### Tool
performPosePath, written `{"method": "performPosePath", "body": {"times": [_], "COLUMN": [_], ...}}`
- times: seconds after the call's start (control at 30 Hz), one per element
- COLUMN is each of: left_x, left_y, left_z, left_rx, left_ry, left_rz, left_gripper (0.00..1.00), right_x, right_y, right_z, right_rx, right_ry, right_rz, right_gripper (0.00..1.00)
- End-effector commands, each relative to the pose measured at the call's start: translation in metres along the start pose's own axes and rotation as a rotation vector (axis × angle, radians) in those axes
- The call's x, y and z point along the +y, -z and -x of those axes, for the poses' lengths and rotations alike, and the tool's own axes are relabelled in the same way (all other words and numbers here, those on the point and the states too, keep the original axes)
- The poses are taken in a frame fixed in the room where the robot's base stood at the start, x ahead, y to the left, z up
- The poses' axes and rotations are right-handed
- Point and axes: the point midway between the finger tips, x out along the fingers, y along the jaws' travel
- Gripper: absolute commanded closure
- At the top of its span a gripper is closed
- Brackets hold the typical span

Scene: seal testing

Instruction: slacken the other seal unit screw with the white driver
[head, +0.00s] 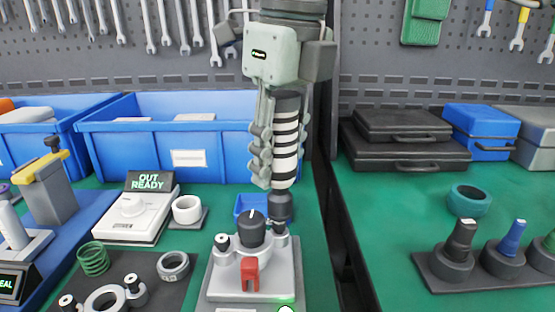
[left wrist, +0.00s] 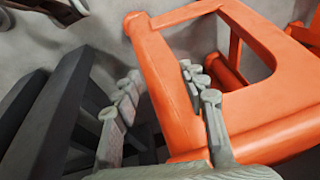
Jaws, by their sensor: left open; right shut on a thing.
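The seal unit (head: 231,267) is a light grey block on a plate at the bottom middle of the head view, with a dark knob and a red clip. Its left screw (head: 222,242) has a dark body and white top. My right gripper (head: 273,165) is shut on the white driver (head: 286,151), which has black and white bands and stands about upright. The driver's dark lower end is over the unit's right screw, which it mostly hides; I cannot tell whether it is seated. My left gripper (left wrist: 160,90) is open and empty in the left wrist view.
Blue bins (head: 150,143) stand behind. A white box with an "OUT READY" display (head: 152,181) is left of the unit. Dark holders (head: 452,268) and black cases (head: 405,152) are at right. An orange frame (left wrist: 160,75) is close to my left fingers.

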Motion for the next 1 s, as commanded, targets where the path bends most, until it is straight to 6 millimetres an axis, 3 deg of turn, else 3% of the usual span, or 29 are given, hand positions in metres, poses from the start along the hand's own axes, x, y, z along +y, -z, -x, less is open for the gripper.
{"method": "performPosePath", "body": {"times": [0.6, 1.0], "left_x": [-0.004, -0.004], "left_y": [0.006, 0.007], "left_z": [0.026, 0.028], "left_rx": [0.0, 0.0], "left_ry": [0.0, 0.0], "left_rz": [0.0, 0.0], "left_gripper": [0.58, 0.58], "right_x": [0.0, 0.0], "right_y": [-0.006, -0.006], "right_z": [0.044, 0.048], "right_rx": [-0.004, -0.004], "right_ry": [0.0, 0.0], "right_rz": [0.0, 0.0], "right_gripper": [1.0, 1.0]}}
